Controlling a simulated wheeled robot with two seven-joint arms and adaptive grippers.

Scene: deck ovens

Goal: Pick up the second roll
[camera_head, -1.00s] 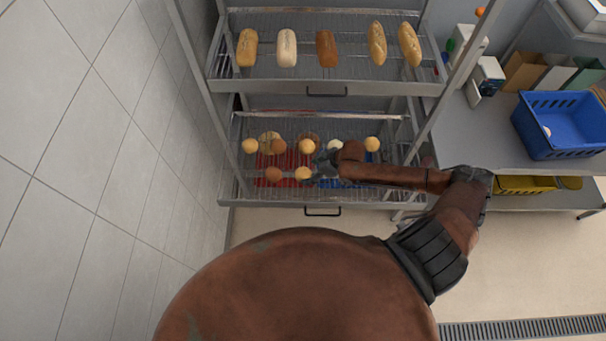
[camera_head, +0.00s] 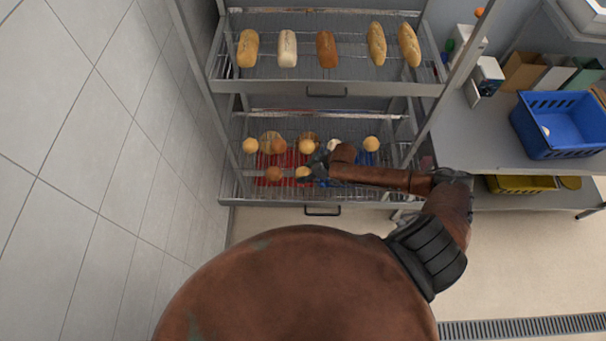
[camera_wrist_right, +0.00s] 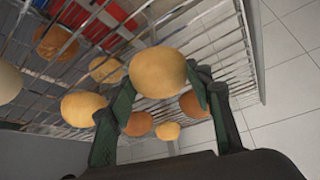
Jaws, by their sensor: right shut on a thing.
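My right gripper (camera_head: 313,171) is at the front of the lower wire shelf, shut on a golden round roll (camera_head: 302,171), which its dark fingers partly cover in the head view. In the right wrist view the roll (camera_wrist_right: 157,72) sits between the two fingertips (camera_wrist_right: 160,90). I cannot tell whether it still touches the wires. My left gripper is not in view.
The upper shelf (camera_head: 352,73) holds several loaves above my right arm. A rack post stands right of the shelf. Red (camera_head: 270,166) and blue crates show beneath the wires. A blue basket (camera_head: 560,142) stands on the counter (camera_head: 490,135) at right.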

